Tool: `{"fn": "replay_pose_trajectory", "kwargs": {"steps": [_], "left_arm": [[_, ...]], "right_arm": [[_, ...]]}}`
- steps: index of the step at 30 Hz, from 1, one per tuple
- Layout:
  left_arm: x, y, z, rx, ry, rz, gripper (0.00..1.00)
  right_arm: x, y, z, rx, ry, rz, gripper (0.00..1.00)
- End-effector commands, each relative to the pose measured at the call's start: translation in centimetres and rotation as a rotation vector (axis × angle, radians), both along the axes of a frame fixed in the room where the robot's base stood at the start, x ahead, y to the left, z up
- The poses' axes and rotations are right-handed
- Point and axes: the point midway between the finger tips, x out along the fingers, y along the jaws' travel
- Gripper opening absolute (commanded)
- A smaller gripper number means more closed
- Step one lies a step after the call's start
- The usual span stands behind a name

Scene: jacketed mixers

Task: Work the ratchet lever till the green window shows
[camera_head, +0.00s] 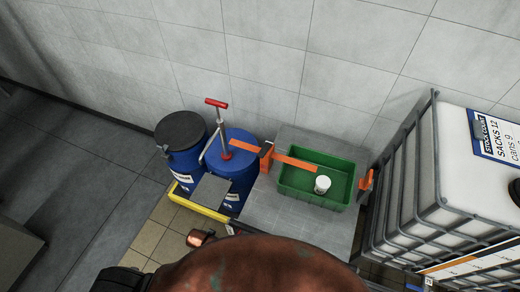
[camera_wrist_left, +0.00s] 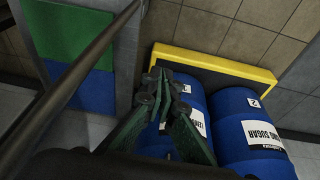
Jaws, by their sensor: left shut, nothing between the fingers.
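No part is clearly marked as the ratchet lever, and I see no green window. An orange bar (camera_head: 295,161) reaches from an orange bracket (camera_head: 266,158) beside a blue drum (camera_head: 235,170) over a green crate (camera_head: 318,196). A red-handled upright rod (camera_head: 219,118) stands on that drum. My left gripper (camera_wrist_left: 160,78) is shut and empty in the left wrist view, with blue drums (camera_wrist_left: 250,130) behind it; I cannot tell its distance from them. My right gripper is in neither view.
A second, dark-topped drum (camera_head: 181,135) stands left, on a yellow-edged base (camera_head: 195,205). A white cup (camera_head: 322,184) is in the crate. A caged white tank (camera_head: 455,170) fills the right side. Open grey floor (camera_head: 80,190) lies left.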

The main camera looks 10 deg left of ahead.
Motion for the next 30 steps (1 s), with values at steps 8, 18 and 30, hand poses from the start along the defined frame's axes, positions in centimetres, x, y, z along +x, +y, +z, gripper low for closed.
{"fn": "replay_pose_trajectory", "kwargs": {"steps": [8,18,30], "left_arm": [[6.6,-4.8,17.0,-0.056,-0.078,-0.136,0.0],[7.6,-8.8,30.6,-0.089,-0.129,-0.294,0.0],[12.1,-17.7,36.9,-0.111,-0.16,-0.718,0.0]], "right_arm": [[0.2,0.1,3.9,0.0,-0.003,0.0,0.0],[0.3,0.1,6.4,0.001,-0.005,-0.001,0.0],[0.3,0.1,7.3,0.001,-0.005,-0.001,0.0]]}}
